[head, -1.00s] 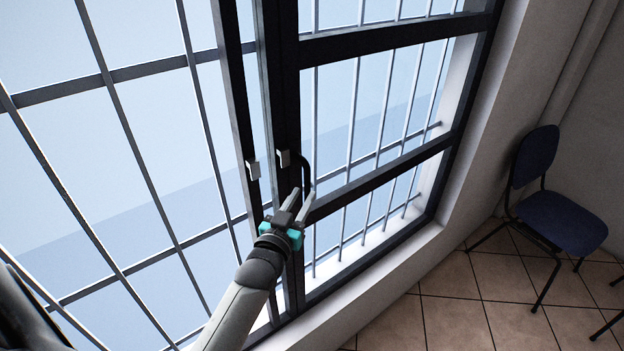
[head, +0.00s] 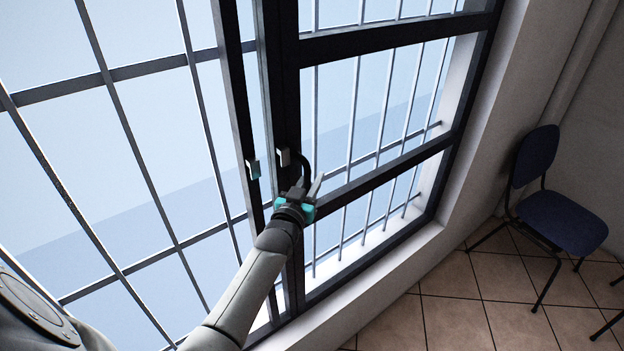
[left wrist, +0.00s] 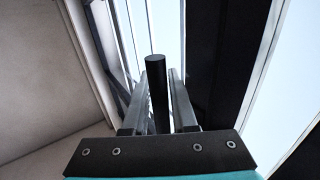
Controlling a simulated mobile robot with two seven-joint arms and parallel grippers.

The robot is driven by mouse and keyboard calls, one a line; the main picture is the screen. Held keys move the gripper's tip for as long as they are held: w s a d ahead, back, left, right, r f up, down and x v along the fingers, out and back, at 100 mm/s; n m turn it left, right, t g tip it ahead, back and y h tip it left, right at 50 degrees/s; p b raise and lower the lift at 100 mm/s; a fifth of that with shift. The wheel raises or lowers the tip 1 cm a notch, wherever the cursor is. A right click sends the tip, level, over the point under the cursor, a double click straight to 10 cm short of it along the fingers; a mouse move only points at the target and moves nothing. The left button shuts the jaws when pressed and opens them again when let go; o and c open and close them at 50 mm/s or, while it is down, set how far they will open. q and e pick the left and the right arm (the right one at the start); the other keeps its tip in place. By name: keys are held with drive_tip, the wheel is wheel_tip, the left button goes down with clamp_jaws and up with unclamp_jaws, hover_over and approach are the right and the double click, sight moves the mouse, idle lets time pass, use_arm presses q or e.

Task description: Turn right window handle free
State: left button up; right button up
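The right window handle (head: 303,163) is a black curved lever on the dark frame, with a light square base. It bends down toward my left gripper (head: 309,183). The gripper's two fingers stand apart, with the handle's lower end at them. In the left wrist view the dark handle (left wrist: 158,88) shows as an upright bar between the fingers of my left gripper (left wrist: 162,95). My right gripper is not in view.
A second handle with a light base (head: 253,169) is on the window frame just left. Bars (head: 120,120) stand behind the glass. A blue chair (head: 562,222) stands at the right on the tiled floor (head: 455,320), clear of my arm.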

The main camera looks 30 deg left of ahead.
use_arm(q)
clamp_jaws()
idle(1.2)
